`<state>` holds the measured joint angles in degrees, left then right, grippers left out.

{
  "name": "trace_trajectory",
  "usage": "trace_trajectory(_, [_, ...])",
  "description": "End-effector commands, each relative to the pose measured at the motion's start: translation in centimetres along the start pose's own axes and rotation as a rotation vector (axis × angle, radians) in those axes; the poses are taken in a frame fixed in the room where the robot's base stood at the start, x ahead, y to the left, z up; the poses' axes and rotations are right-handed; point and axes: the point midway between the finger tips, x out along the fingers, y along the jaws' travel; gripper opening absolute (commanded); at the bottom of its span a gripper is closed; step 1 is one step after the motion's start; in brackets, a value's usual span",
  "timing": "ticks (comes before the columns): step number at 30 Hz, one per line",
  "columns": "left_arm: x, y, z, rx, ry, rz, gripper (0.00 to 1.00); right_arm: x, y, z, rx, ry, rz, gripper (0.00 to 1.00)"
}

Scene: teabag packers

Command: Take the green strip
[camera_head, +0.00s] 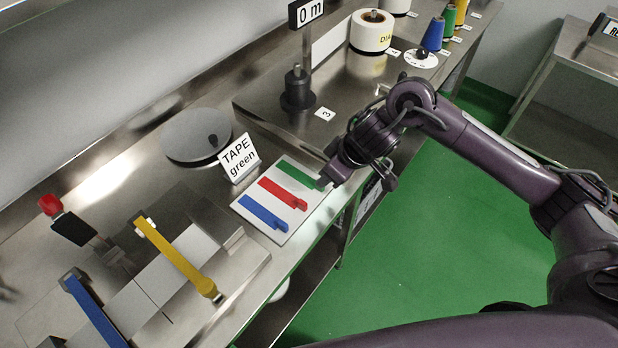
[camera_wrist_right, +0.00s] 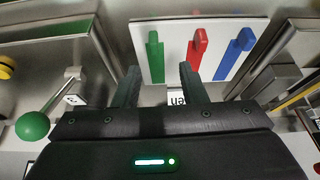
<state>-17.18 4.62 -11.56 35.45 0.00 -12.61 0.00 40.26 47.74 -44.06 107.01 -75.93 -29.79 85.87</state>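The green strip (camera_head: 297,173) lies on a white board (camera_head: 237,207), beside a red strip (camera_head: 278,192) and a blue strip (camera_head: 261,211). My right gripper (camera_head: 326,181) is at the board's right edge, by the end of the green strip. In the right wrist view its fingers (camera_wrist_right: 159,70) are apart, and the green strip (camera_wrist_right: 155,55) shows between them in the picture. I cannot tell whether the fingertips reach down beside it. The red strip (camera_wrist_right: 197,47) is close to one finger. My left gripper is not in view.
A "TAPE green" sign (camera_head: 239,158) stands behind the board, with a round grey plate (camera_head: 196,136) beyond it. A dark post with a "0 m" sign (camera_head: 307,12) stands farther back. Yellow-handled (camera_head: 175,257) and blue-handled parts lie at the left. Green floor is open on the right.

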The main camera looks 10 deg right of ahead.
Motion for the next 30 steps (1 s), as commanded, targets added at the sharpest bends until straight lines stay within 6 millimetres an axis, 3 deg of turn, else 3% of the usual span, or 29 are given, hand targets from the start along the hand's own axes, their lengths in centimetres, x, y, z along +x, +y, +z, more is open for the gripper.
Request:
trace_trajectory(5, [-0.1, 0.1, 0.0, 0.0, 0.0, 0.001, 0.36, 0.2, 1.2, 1.0, 0.035, -0.047, 0.003, 0.38])
trace_trajectory(21, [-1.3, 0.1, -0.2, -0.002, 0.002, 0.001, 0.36, 6.8, 0.9, 1.1, 0.033, -0.042, 0.005, 0.38])
trace_trajectory(29, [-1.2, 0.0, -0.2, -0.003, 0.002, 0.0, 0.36, 7.1, 1.0, 1.1, 0.032, -0.041, 0.006, 0.38])
trace_trajectory(30, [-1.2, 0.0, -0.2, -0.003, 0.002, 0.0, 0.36, 7.1, 1.0, 1.1, 0.032, -0.041, 0.006, 0.33])
